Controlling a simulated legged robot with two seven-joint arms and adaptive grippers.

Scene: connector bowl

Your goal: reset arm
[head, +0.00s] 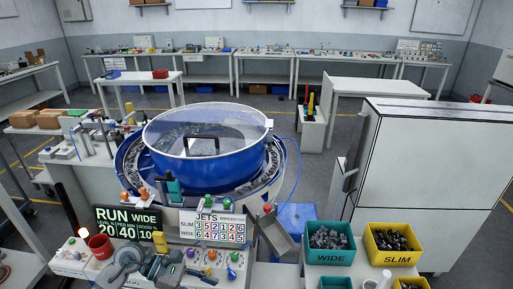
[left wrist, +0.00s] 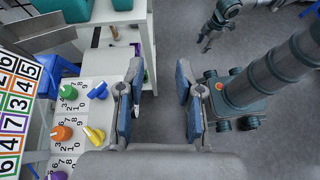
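My left gripper (head: 160,270) is low at the left of the head view, over the front of the control panel (head: 220,262). In the left wrist view my left gripper (left wrist: 160,92) has its two blue-grey fingers apart, with nothing between them. Grey floor and the edge of a white stand show in the gap. The panel's colored knobs (left wrist: 97,91) are left of the fingers in that view.
A blue bowl feeder (head: 205,150) with a clear lid stands behind the panel. The WIDE bin (head: 331,257) and SLIM bin (head: 390,258) hold dark parts at the right. A white cabinet (head: 430,170) stands behind the bins.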

